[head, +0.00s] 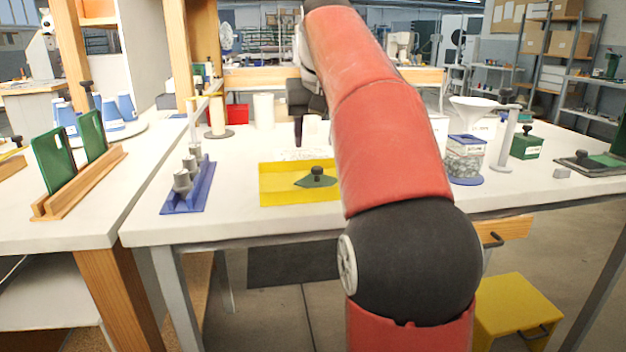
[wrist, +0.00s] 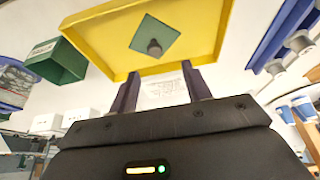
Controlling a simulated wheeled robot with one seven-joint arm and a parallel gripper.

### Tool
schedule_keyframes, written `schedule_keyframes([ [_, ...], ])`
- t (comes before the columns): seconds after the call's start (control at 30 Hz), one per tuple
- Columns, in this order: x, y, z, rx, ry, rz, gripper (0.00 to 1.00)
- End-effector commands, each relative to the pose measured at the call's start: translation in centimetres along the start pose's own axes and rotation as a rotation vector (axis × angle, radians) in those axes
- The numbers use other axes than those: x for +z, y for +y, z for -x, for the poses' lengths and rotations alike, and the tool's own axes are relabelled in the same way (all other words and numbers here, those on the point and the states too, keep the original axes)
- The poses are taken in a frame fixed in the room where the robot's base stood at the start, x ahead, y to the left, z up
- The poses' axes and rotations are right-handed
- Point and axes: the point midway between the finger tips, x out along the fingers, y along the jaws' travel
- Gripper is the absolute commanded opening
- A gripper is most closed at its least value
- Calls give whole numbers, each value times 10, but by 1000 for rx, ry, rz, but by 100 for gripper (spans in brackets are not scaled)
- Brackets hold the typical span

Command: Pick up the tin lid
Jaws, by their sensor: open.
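The tin lid (head: 315,181) looks like a green, diamond-shaped plate with a black knob. It lies in a shallow yellow tray (head: 276,189) on the white table. In the wrist view, the lid (wrist: 172,42) shows knob up in the yellow tray (wrist: 98,33), beyond my fingertips. My gripper (wrist: 158,78) is open, with nothing between its two dark fingers. In the head view, my gripper (head: 305,130) hangs behind the tray, apart from the lid. A labelled green tin (wrist: 62,60) stands beside the tray in the wrist view; my arm seems to hide it in the head view.
A blue rack with grey cylinders (head: 188,190) stands left of the tray. A jar of grey pieces (head: 464,158), a funnel stand (head: 505,145) and a green box with a knob (head: 527,146) stand right. White table shows between rack and tray.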

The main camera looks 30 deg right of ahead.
Motion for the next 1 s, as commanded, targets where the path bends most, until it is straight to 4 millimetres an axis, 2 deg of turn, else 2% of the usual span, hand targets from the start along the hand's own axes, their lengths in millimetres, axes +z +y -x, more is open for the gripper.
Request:
schedule_keyframes([
  [0.5,4,9,-66,0,-2,-1,48],
  [0.63,3,9,-75,0,1,-1,48],
  [0.87,3,8,-75,0,1,-1,48],
  [1.0,3,8,-75,0,1,0,30],
])
